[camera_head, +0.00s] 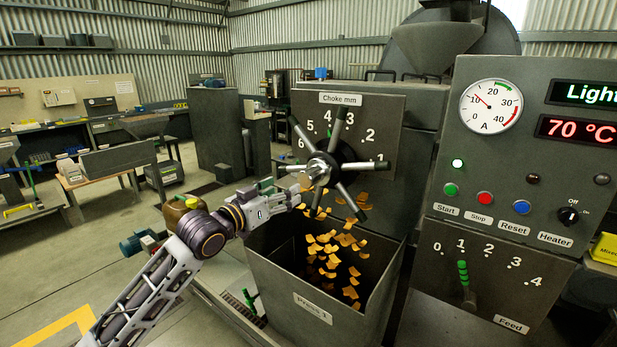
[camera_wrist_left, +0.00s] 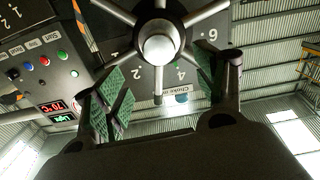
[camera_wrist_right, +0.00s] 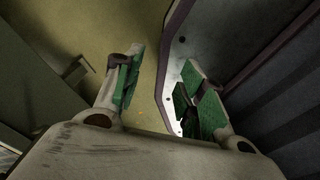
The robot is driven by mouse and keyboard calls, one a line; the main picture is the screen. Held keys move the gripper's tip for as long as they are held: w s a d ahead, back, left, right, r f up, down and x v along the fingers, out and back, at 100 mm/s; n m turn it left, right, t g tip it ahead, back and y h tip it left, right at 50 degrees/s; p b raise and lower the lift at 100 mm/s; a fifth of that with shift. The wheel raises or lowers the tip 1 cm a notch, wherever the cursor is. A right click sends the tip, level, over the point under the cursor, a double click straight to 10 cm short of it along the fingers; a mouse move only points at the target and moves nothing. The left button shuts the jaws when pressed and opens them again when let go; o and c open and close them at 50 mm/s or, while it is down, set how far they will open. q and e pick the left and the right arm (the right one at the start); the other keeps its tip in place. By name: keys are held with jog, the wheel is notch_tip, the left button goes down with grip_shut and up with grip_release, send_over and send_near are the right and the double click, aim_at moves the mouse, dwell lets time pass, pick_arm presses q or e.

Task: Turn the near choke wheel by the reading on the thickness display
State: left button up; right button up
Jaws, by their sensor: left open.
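My left gripper (camera_head: 290,190) is at the wheel's left side. In the left wrist view the hub (camera_wrist_left: 159,46) is just beyond the open left gripper (camera_wrist_left: 160,85), and one spoke points into the gap between its fingers; I cannot tell if they touch it. A green-lit display (camera_head: 588,94) reads "Light", cut off at the edge; whether it gives thickness is unclear. My right gripper (camera_wrist_right: 160,92) is open and empty, outside the head view.
Orange flakes (camera_head: 335,250) fall into the "Press 1" bin (camera_head: 312,308) below the wheel. The control panel (camera_head: 510,150) at right has a dial gauge (camera_head: 491,105), a red 70 °C display (camera_head: 578,130), buttons and a feed lever (camera_head: 465,280).

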aim_at(304, 179)
pick_arm(q)
jog(key=shift+p+x, duration=0.35)
jog(key=shift+x, duration=2.6)
jog(key=shift+p+x, duration=0.45)
jog(key=shift+x, duration=2.6)
jog(key=shift+d, duration=0.1)
pick_arm(e)
jog(key=shift+a+r, duration=0.3)
jog(key=shift+r, duration=0.25)
jog(key=shift+a+r, duration=0.3)
jog(key=shift+r, duration=0.2)
jog(key=shift+a, duration=0.3)
